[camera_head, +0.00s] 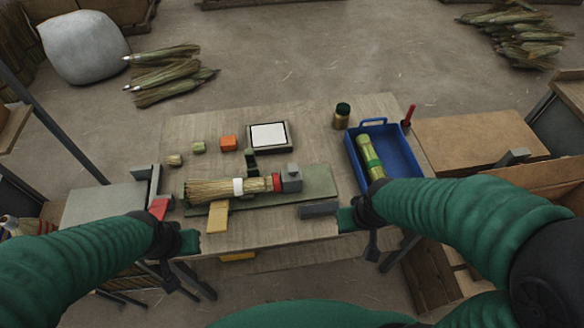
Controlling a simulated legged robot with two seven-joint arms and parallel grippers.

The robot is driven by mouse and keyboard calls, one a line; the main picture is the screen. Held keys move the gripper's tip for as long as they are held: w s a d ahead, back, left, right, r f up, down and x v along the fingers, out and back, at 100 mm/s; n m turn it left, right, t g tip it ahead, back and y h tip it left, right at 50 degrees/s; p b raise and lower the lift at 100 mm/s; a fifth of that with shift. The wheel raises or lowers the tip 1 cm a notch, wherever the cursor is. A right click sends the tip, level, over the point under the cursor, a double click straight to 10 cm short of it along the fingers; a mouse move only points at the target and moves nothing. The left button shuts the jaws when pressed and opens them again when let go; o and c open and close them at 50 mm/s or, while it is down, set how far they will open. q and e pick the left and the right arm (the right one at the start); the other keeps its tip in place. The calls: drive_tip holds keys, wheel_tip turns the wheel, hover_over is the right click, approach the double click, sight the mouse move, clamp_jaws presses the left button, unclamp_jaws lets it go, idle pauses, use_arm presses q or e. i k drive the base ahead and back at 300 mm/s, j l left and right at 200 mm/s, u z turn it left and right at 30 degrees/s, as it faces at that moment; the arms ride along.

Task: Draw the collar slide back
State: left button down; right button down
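A straw broom bundle (222,189) lies across the green bed (318,184) on the table. A white band (238,187) circles it. A red collar (276,182) sits at its right end against a grey block (291,178), though I cannot tell which part is the collar slide. My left gripper (188,242) is at the table's front left, below the bundle and apart from it. My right gripper (347,218) is at the front right, beside a dark grey bar (318,210); contact is unclear. The finger gaps of both grippers are not clear.
A yellow piece (217,218) juts from the bed's front. A red piece (158,208) is near my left wrist. A blue tray (399,148) holds a green-banded bundle (369,157). A jar (342,116), a framed white pad (268,135) and small blocks (229,143) stand behind.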

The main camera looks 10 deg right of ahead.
sight(291, 180)
drive_tip(key=i+l+u, duration=0.15)
drive_tip(key=u, duration=0.2)
drive_tip(key=i+l+u, duration=0.2)
drive_tip(key=u, duration=0.15)
drive_tip(key=i+l+u, duration=0.1)
drive_tip(key=l+u, duration=0.25)
